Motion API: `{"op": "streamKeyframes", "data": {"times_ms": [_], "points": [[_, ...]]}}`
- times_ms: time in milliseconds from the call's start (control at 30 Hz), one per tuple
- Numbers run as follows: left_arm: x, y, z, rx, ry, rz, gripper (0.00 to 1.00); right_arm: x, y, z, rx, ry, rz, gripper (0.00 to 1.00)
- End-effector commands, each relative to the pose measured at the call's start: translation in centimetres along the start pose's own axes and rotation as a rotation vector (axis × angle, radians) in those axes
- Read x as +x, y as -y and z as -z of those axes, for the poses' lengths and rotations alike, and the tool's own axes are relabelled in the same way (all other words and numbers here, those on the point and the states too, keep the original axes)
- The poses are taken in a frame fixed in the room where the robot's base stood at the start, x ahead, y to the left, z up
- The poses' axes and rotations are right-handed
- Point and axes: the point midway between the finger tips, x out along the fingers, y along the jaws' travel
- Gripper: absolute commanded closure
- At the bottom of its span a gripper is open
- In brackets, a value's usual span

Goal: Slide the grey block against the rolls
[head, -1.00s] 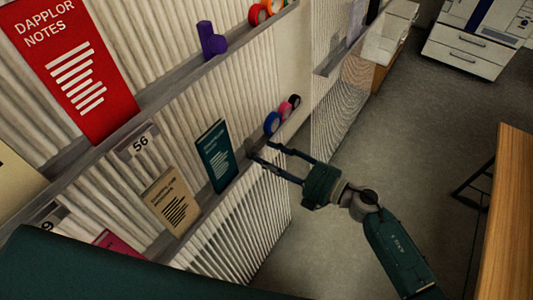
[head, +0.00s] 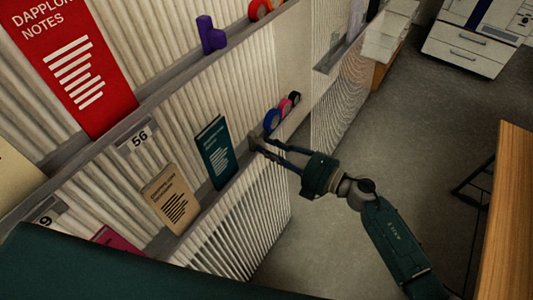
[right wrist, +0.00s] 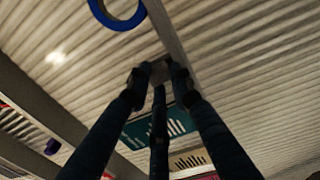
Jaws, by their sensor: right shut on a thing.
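A small grey block (head: 253,137) sits at the lower shelf ledge, between the dark green booklet and the rolls. My right gripper (head: 262,145) reaches in from the right and is shut on it. In the right wrist view the block (right wrist: 160,70) shows between the fingertips (right wrist: 158,80). The rolls stand in a row farther along the ledge: a blue roll (head: 271,120), a pink roll (head: 284,108) and a black roll (head: 294,98). The blue one is nearest the block, with a small gap that is hard to judge. My left gripper is out of view.
The dark green booklet (head: 217,152) and a tan booklet (head: 171,199) stand on the same ledge, on the side away from the rolls. The upper shelf holds a red booklet (head: 75,65), a purple thing (head: 211,36) and orange rolls. A wooden table (head: 508,215) stands at the right.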

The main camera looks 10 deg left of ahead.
Motion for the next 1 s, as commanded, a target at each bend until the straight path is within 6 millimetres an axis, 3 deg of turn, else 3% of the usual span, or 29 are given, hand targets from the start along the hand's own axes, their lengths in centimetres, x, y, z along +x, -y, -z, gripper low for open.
{"op": "streamKeyframes", "data": {"times_ms": [33, 200, 567, 600, 700, 1000], "points": [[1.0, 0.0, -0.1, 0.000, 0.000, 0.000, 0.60, 0.1, 0.1, -1.5, -0.007, 0.003, -0.005, 1.00], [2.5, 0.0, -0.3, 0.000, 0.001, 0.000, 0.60, 0.1, -0.1, -4.5, -0.006, 0.003, -0.006, 1.00], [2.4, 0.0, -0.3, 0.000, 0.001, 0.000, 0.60, 0.0, -0.5, -5.1, -0.003, 0.002, -0.008, 1.00], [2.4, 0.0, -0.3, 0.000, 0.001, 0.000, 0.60, 0.0, -0.5, -5.1, -0.003, 0.002, -0.008, 0.75], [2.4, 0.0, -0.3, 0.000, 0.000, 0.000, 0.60, 0.0, -0.5, -5.1, -0.003, 0.002, -0.007, 0.57], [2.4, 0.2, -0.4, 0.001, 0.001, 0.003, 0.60, -0.1, -0.3, -5.1, -0.002, 0.002, -0.004, 0.57]]}}
